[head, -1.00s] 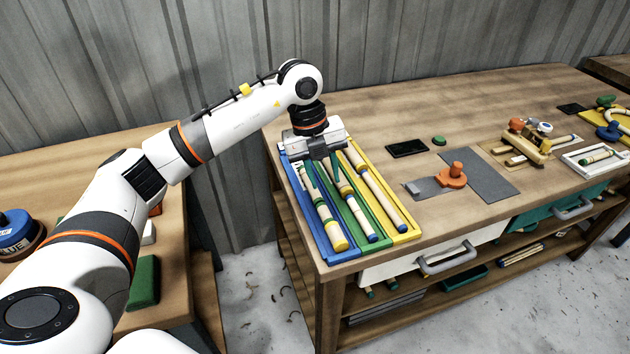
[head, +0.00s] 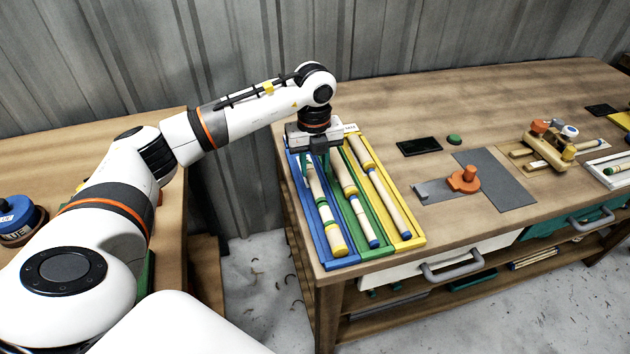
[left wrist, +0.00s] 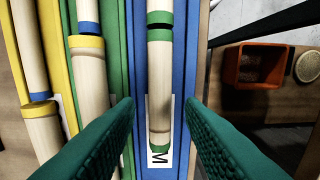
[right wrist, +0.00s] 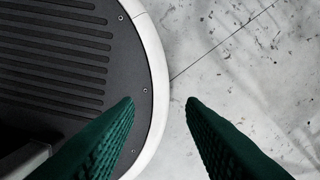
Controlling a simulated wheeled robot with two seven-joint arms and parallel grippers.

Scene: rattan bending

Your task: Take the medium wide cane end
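The blue channel (head: 307,225) at the left of the rack holds pale wide cane ends in a row. In the left wrist view, one wide cane end (left wrist: 159,90) with a green band at each end lies in this blue channel, beside a label marked M (left wrist: 159,160). It also shows in the head view (head: 316,187). Another banded piece (left wrist: 160,5) lies beyond it, across a small gap. My left gripper (left wrist: 161,101) is open, pointing down, with one finger on each side of the M piece; contact is not visible. My right gripper (right wrist: 160,101) is open and empty over the floor.
Green (head: 375,250) and yellow (head: 416,238) channels with other canes adjoin the blue one. A black panel (head: 418,146), a green button (head: 454,139) and an orange-handled tool (head: 464,180) lie to the right on the bench. An orange bin (left wrist: 252,66) shows below in the left wrist view.

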